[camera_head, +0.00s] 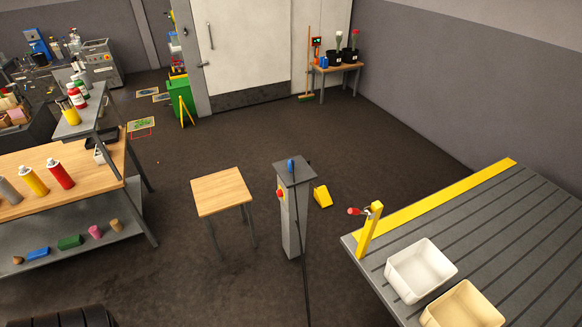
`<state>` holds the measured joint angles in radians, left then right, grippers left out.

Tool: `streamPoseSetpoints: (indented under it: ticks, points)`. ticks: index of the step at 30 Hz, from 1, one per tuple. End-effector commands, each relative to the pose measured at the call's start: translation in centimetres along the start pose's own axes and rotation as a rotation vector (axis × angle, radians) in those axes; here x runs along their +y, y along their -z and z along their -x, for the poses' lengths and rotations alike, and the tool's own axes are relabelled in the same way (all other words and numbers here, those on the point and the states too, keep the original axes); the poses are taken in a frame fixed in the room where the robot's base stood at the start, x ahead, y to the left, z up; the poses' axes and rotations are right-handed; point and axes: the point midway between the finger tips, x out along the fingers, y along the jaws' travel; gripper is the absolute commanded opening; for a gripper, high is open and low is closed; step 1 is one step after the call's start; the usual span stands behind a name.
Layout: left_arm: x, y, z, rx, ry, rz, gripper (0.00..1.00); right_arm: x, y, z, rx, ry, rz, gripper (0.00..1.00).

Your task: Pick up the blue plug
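A small blue object (291,166), which looks like the blue plug, stands upright on the dark top of a narrow grey pedestal (291,225) near the middle of the head view. A thin dark cable or rod runs down the pedestal's right side; I cannot tell whether it joins the blue object. Neither of my grippers is in view.
A small wooden table (222,192) stands left of the pedestal, and a yellow wedge (322,196) lies right of it. A wooden workbench (100,172) is at left. A slatted platform (500,220) with a white bin (420,270) is at right. Floor behind the pedestal is clear.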

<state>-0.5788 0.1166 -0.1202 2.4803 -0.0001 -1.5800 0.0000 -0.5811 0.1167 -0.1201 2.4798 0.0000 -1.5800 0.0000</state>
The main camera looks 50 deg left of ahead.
Motion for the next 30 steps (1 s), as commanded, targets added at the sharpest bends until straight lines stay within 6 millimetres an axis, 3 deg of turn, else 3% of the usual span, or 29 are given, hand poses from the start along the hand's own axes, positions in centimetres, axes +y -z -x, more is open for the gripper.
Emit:
streamPoseSetpoints:
  ticks: [12, 21, 30]
  points:
    - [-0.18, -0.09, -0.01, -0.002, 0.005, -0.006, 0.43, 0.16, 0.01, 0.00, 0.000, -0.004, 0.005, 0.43]
    - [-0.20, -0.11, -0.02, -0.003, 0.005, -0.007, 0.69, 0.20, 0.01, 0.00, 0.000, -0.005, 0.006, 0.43]
    - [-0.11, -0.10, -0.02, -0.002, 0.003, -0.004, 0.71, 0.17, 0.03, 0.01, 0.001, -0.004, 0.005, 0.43]
